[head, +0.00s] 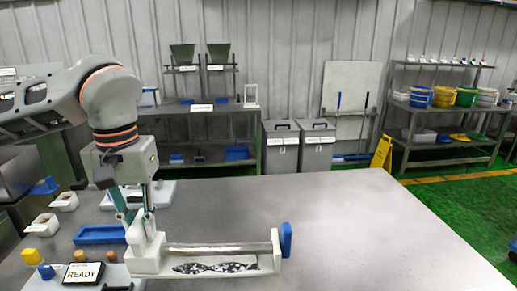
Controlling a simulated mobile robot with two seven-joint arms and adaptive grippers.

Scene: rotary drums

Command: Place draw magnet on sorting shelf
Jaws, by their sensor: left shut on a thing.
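A long grey rod (220,248) lies level between a white upright end block on the left (149,257) and a blue end piece (286,240) on the right. This may be the draw magnet, but I cannot tell for certain. Below the rod is a white tray (255,266) with a dark speckled patch. My left gripper (141,214) points down at the left end and is shut on the top of the white end block. The fingertips partly hide the grasp. My right gripper is not in view. I cannot tell which shelf is the sorting shelf.
A sign reading READY (82,274), a yellow block (31,256) and a blue tray (100,235) lie at the left of the grey table (370,220). The table's right side is clear. A rack with buckets (450,120), two grey bins (297,147) and a back workbench (200,108) stand beyond.

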